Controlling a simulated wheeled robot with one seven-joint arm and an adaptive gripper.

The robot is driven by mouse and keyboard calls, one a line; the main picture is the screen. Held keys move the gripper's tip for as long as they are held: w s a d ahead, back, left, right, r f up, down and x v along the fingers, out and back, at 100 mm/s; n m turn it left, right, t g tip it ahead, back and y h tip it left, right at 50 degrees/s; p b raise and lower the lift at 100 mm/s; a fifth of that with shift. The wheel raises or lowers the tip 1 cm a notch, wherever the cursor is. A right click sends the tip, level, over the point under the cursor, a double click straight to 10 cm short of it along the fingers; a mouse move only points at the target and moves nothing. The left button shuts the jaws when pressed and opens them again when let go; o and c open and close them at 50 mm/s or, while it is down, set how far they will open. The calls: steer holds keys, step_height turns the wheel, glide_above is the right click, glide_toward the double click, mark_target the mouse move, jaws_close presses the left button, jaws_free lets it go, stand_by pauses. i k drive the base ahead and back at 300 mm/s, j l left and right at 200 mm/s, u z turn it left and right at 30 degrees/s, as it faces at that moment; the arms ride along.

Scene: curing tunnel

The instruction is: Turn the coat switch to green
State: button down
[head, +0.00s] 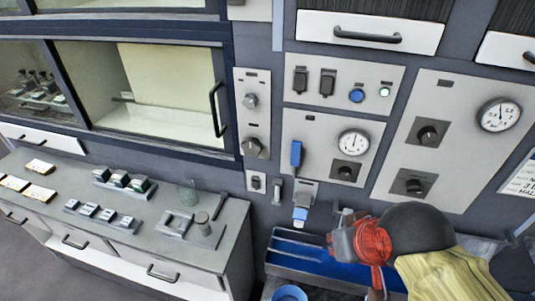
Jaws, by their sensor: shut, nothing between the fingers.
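No label reading "coat" can be made out, so I cannot tell which control is the coat switch. The panel below has a blue lever (296,154), upright, and a dark rotary knob (346,172) under a gauge. My gripper (336,242) is at the lower right, shut and empty, below these panels and apart from them.
A right panel has two dark knobs (427,135) and a gauge (499,115). A blue tray (290,262) lies below my gripper, with a blue bowl (289,293) in front. A bench (140,222) with small blocks stands left, under a glazed cabinet (150,85).

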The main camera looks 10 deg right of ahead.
mark_target(413, 186)
steer(key=k+j+z, duration=0.1)
steer(key=z, duration=1.15)
